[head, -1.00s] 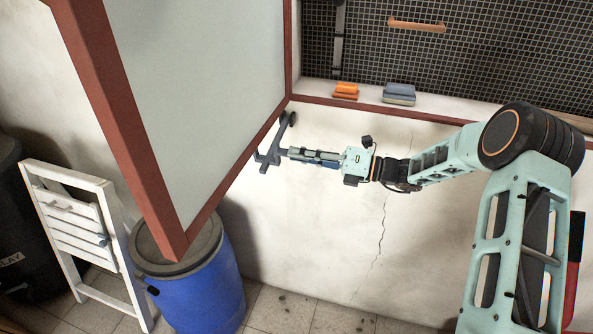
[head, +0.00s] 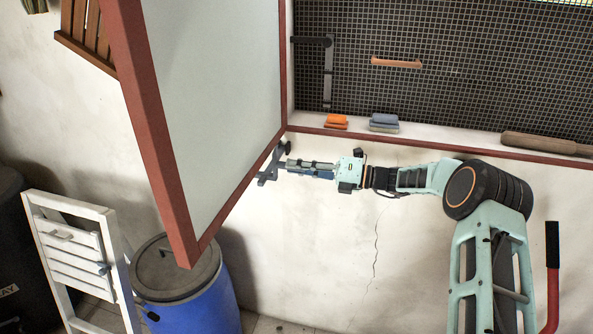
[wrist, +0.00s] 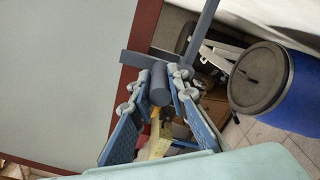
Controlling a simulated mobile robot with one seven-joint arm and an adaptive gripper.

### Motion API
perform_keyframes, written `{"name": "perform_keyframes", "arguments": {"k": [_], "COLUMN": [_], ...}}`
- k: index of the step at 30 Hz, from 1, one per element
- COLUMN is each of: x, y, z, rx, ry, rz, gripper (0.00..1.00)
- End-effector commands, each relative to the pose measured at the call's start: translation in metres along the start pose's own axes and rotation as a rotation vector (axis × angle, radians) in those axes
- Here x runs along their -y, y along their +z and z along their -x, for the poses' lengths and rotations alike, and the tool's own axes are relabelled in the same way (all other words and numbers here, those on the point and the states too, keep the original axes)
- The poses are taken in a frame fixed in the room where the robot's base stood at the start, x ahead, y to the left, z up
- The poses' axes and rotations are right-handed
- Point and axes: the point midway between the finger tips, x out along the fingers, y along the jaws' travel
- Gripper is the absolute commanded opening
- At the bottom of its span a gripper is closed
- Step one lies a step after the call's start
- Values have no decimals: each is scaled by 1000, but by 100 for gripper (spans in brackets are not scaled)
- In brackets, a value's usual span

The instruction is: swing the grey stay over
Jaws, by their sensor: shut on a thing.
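The grey stay (head: 268,176) is a dark grey bar by the lower edge of the open window sash (head: 215,100), partly hidden behind its red-brown frame. In the wrist view the stay (wrist: 140,66) crosses the sash frame, and its round grey peg stands between my fingers. My gripper (head: 286,166) reaches in from the right and is shut on the stay. In the wrist view my gripper (wrist: 157,88) has one finger on each side of the peg.
The sill carries an orange block (head: 337,121) and a blue-grey block (head: 384,122). A wooden-handled thing (head: 545,143) lies farther right. A blue barrel (head: 195,300) and a white folding stool (head: 75,250) stand below the sash.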

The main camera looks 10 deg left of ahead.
Motion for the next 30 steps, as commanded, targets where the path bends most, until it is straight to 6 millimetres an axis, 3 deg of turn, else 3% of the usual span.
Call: {"name": "perform_keyframes", "arguments": {"k": [9,10,14,23,30], "x": [-4,-4,-4,-2,-1], "y": [5,5,4,2,3], "z": [-1,-1,0,2,35], "rx": [6,6,5,3,6], "ry": [5,5,4,1,-1], "rz": [6,6,5,2,2], "gripper": [0,18,33,33,33]}}
